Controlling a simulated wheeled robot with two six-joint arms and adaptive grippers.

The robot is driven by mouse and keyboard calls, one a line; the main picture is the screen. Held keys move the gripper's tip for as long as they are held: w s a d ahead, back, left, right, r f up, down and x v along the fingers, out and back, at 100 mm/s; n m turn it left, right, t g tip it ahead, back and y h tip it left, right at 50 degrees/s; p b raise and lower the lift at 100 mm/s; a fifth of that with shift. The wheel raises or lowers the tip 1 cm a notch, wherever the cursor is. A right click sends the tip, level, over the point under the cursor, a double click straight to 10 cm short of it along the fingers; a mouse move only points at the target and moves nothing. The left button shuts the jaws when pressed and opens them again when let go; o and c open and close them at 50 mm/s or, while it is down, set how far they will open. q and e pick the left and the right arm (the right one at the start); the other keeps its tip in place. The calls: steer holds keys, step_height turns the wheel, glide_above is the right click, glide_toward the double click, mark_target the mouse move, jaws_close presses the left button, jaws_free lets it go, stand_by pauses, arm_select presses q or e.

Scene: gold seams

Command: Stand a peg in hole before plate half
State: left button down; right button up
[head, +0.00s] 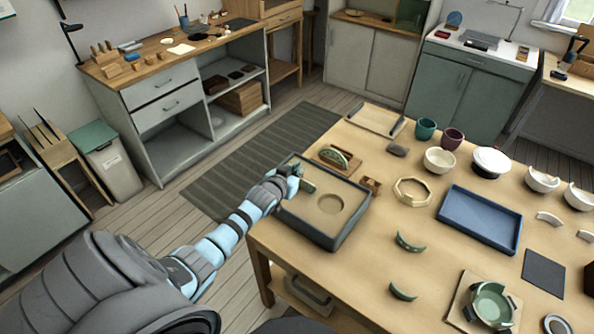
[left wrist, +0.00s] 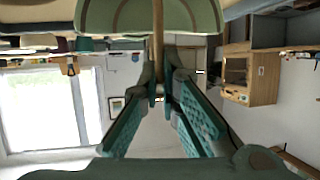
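The green plate half (head: 337,156) stands upright on a small wooden board (head: 322,160) behind the sand tray. It also shows close up at the top of the left wrist view (left wrist: 110,14). My left gripper (head: 304,184) is over the far left part of the tray, short of the plate half. In the left wrist view the left gripper (left wrist: 161,88) has its fingers closed in on a thin wooden peg (left wrist: 157,40), which crosses in front of the plate half. The peg's far end and the hole are not clearly visible. My right gripper is not in view.
The dark tray (head: 335,238) of sand lies under my left gripper. A small wooden block (head: 371,186) stands right of it. An octagonal wooden ring (head: 412,191), a blue tray (head: 480,221) and green shards (head: 409,242) lie farther right, with bare table between them.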

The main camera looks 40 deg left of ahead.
arm_select(q)
steer(key=shift+f+b, duration=0.55)
steer(key=shift+f, duration=0.2)
steer(key=c, duration=1.2)
jaws_free()
steer(key=shift+s, duration=0.1)
steer(key=shift+c, duration=0.2)
steer(key=shift+r, duration=0.1)
step_height(320, 180, up, 3)
steer(key=p, duration=0.3)
steer(key=shift+r+p, duration=0.15)
steer(key=shift+p, duration=0.15)
steer(key=shift+r+p, duration=0.45)
steer(key=shift+r, duration=0.9)
